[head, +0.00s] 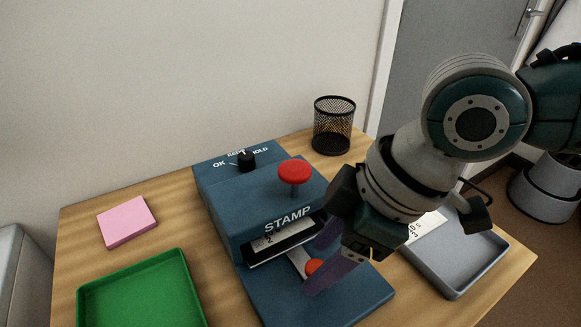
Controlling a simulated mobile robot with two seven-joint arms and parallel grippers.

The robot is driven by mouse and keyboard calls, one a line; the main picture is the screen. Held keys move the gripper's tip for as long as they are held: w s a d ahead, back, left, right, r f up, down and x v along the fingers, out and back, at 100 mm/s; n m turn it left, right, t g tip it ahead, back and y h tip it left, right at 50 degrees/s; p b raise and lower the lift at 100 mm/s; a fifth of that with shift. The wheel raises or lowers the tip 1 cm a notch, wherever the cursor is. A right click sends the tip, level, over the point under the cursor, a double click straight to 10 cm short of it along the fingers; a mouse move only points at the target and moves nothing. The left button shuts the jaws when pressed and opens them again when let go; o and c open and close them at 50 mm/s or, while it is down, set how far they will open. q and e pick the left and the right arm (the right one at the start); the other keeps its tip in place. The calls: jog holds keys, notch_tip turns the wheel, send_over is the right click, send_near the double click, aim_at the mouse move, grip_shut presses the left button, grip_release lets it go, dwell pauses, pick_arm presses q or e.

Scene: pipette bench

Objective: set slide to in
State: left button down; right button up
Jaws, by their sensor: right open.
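The blue stamp machine (230,205) stands on the wooden table, marked STAMP on its front. Its slide (299,259) is a light strip at the front opening, with a red knob (313,267) at its end. My right gripper (316,268) comes in from the right with its purple fingers open, one on each side of the red knob. I cannot tell whether they touch it. The gripper hides part of the opening and the machine's right side. A white card (283,241) marked 2 shows in the opening. My left gripper is not in view.
A red plunger button (294,172) and a black selector knob (246,160) sit on top of the machine. A green tray (141,289) and pink pad (127,221) lie left. A grey tray (459,291) with a card is right; a mesh cup (333,127) stands behind.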

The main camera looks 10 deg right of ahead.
jog(key=p+v, duration=0.2)
jog(key=v, duration=0.7)
jog(key=shift+d+r, duration=0.15)
jog(key=shift+r, duration=0.25)
jog(key=shift+s, duration=0.1)
